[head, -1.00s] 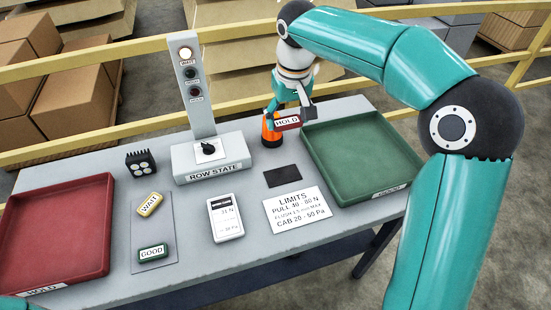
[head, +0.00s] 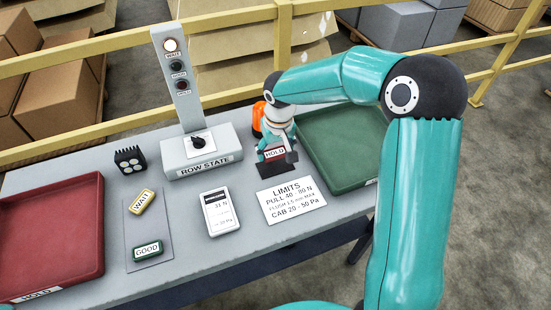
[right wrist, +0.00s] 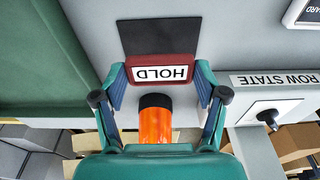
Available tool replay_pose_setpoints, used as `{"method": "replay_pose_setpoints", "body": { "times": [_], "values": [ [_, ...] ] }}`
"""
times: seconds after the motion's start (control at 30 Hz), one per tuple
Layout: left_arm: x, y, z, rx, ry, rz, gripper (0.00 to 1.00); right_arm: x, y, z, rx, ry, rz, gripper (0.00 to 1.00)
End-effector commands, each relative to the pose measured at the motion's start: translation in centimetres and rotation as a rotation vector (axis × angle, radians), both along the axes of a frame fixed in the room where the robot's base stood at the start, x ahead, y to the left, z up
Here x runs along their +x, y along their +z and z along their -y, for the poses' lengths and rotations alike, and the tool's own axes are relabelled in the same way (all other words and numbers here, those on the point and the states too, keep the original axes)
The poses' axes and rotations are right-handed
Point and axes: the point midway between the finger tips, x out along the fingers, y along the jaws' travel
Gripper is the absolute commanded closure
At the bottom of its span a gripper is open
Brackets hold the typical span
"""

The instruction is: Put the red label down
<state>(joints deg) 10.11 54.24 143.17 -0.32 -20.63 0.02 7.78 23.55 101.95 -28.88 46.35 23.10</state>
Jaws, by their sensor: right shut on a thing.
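The red label (right wrist: 161,69), marked HOLD, is held between the fingers of my right gripper (right wrist: 161,85), which is shut on it. In the head view the label (head: 275,153) shows over the small dark pad (head: 291,168), between the green tray and the ROW STATE box. In the right wrist view the dark pad (right wrist: 160,36) lies just beyond the label and is partly covered by it. I cannot tell whether the label touches the pad. My left gripper is not in view.
The green tray (head: 328,179) stands right of the pad, the red tray (head: 50,215) far left. The ROW STATE box (head: 201,159) and an orange object (head: 257,118) stand close to the gripper. The LIMITS card (head: 291,199), a meter (head: 219,212), and WAIT and GOOD labels (head: 147,250) lie in front.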

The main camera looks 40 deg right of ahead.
Motion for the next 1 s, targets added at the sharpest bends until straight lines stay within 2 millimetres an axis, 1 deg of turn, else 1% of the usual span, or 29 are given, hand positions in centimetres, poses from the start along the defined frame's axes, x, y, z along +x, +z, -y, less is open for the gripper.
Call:
{"method": "replay_pose_setpoints", "body": {
  "times": [0.3, 0.4, 0.6, 0.7, 0.73, 0.8, 0.87, 1.0],
  "values": [
    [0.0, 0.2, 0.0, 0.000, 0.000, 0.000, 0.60, -0.1, -3.9, 0.0, 0.001, -0.001, -0.004, 0.49],
    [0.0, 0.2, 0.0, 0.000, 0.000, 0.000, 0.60, 0.0, -4.2, 0.0, 0.000, 0.000, 0.000, 0.49],
    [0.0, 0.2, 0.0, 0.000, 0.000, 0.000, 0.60, 0.0, -4.2, 0.0, 0.001, -0.001, 0.000, 0.49],
    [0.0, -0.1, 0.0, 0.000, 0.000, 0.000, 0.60, 0.0, -4.5, 0.0, 0.000, -0.001, 0.000, 0.49],
    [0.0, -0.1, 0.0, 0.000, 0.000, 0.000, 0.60, 0.0, -4.4, 0.0, 0.000, -0.001, 0.000, 0.25],
    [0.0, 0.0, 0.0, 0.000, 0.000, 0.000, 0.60, -0.1, -4.4, 0.0, 0.000, -0.001, -0.001, 0.13],
    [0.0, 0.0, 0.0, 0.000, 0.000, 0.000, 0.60, -0.1, -4.4, 0.0, 0.000, -0.001, -0.001, 0.03],
    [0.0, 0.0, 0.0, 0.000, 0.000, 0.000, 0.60, -0.1, -4.4, 0.0, 0.000, -0.001, -0.001, 0.03]
  ]
}}
